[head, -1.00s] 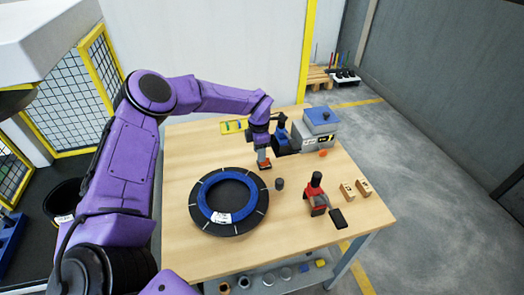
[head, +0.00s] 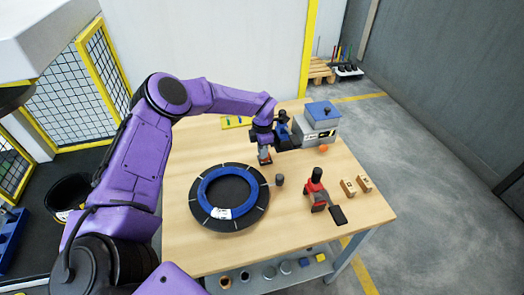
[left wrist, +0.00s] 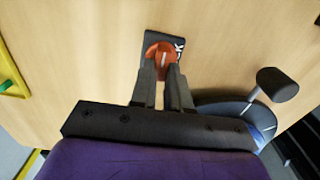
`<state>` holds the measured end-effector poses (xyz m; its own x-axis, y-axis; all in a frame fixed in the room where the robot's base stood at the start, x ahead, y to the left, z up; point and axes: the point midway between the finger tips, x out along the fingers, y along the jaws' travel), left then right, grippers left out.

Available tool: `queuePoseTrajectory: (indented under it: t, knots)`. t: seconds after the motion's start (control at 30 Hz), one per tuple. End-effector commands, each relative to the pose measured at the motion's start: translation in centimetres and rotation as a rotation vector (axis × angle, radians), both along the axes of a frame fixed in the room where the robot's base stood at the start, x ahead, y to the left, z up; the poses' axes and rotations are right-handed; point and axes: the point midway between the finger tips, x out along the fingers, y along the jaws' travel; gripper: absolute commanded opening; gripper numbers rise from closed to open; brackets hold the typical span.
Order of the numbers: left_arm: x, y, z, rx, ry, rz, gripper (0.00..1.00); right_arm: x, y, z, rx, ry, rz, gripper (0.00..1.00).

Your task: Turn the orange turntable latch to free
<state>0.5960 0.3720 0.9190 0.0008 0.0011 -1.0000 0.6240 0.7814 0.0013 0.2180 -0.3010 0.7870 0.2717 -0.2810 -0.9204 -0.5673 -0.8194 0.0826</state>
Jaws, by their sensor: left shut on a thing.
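The orange turntable latch (left wrist: 160,55) sits on a small dark base plate (left wrist: 158,35) with partly hidden white lettering, on the wooden table. In the left wrist view my left gripper (left wrist: 162,72) points down at it, with its two fingers shut on the orange knob. A pale line marks the knob's top. In the head view my left gripper (head: 264,155) is at the latch, just behind the turntable (head: 258,215), and hides most of it. The turntable is a black disc carrying a blue coil (head: 207,188) with a white label. My right gripper is not in view.
A grey machine with a blue top (head: 322,112) stands right of the gripper, with an orange button (head: 324,148) before it. The table's front is clear.

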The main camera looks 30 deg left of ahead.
Motion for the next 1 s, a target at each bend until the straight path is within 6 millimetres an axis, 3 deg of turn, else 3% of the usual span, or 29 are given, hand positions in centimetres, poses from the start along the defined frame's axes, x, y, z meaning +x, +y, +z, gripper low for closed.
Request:
queuePoseTrajectory:
  t: [0.27, 1.0]
  knots:
    - [0.1, -0.2, -0.6, -0.005, -0.005, 0.156, 0.00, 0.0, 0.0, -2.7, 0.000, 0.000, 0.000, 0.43]
    - [-0.1, -0.6, -0.6, -0.006, -0.004, 0.853, 0.00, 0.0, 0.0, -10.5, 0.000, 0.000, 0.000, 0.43]
